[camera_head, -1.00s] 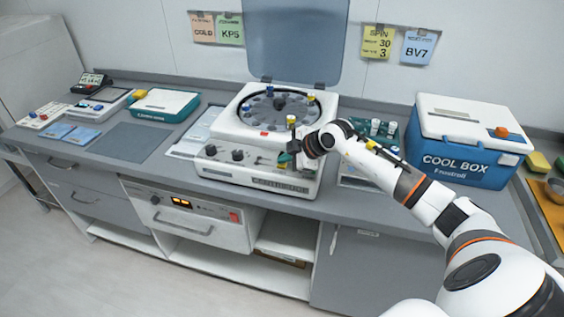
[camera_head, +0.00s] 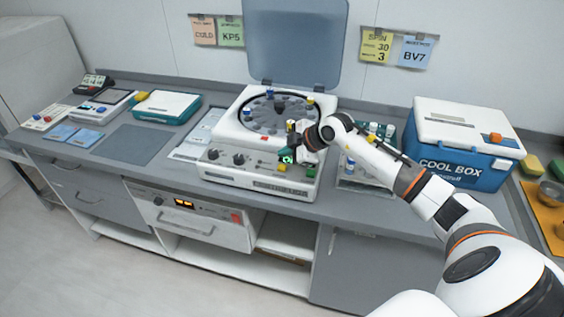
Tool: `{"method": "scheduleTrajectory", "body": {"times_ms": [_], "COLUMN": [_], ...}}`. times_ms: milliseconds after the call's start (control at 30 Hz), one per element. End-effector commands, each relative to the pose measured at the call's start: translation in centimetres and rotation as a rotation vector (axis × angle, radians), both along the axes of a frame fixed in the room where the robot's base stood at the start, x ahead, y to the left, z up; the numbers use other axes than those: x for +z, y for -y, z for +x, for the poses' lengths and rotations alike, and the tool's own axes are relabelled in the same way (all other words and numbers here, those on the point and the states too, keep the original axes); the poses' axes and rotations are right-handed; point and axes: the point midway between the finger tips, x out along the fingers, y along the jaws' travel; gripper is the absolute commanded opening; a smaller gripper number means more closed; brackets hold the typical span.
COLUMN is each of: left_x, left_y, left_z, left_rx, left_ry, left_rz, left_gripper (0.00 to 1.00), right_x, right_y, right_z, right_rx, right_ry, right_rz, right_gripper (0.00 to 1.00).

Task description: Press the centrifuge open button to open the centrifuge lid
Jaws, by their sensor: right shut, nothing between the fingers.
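The white centrifuge (camera_head: 228,171) stands on the grey counter. Its blue-grey lid (camera_head: 294,42) is raised upright behind it, and the round rotor (camera_head: 268,114) shows inside with a yellow cap and a blue cap at its rim. My right gripper (camera_head: 288,159) is shut and empty at the right part of the front panel. A green lit spot shows at its fingertips. Whether the fingertips touch the panel, I cannot tell. The button itself is hidden or too small to make out. My left gripper is out of view.
A tube rack (camera_head: 366,171) stands right of the centrifuge, partly behind my right arm. A blue and white cool box (camera_head: 460,172) is farther right. A teal-edged case (camera_head: 166,106) and a grey mat (camera_head: 130,145) lie to the left.

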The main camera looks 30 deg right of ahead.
Motion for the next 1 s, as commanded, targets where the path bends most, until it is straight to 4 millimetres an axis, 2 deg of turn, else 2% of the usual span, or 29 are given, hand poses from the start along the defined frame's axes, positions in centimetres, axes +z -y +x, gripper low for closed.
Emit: {"method": "scheduleTrajectory", "body": {"times_ms": [33, 233, 1000], "left_x": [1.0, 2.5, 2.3], "left_y": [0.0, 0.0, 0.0], "left_z": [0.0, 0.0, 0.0], "left_rx": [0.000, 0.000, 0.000], "left_ry": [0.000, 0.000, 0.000], "left_rz": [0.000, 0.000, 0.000], "left_gripper": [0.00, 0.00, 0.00], "right_x": [1.1, 2.7, 2.5], "right_y": [0.0, 0.0, 0.0], "right_z": [0.0, 0.0, 0.0], "right_rx": [0.000, 0.000, 0.000], "right_ry": [0.000, 0.000, 0.000], "right_rz": [0.000, 0.000, 0.000], "right_gripper": [0.00, 0.00, 0.00]}}
